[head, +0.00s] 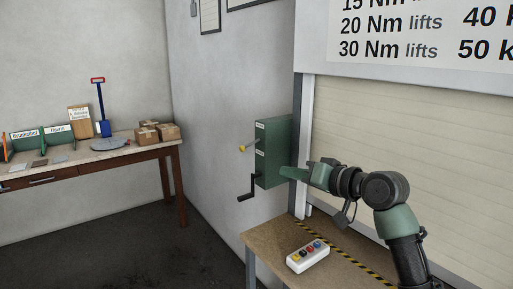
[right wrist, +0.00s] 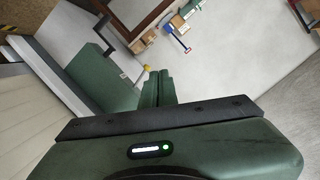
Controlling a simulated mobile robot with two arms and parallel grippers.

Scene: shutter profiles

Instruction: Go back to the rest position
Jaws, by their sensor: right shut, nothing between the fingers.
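My right gripper (head: 284,172) reaches in from the right in the head view, its fingers close to the green box on the wall. In the right wrist view its two green fingers (right wrist: 158,88) are together with nothing between them. The green box (head: 273,150) has a black crank handle (head: 247,189) and a small yellow-tipped knob (head: 244,148) on its left side. The green box (right wrist: 103,75) also shows left of the fingers in the right wrist view. I cannot tell whether the fingers touch it. My left gripper is not in view.
A shutter (head: 420,150) stands behind my right arm. A small table (head: 270,243) below carries a button box (head: 307,256) and a striped line. A workbench (head: 120,157) at the left holds cartons (head: 168,131), green dividers and a blue shovel-like tool (head: 103,127). Floor between is clear.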

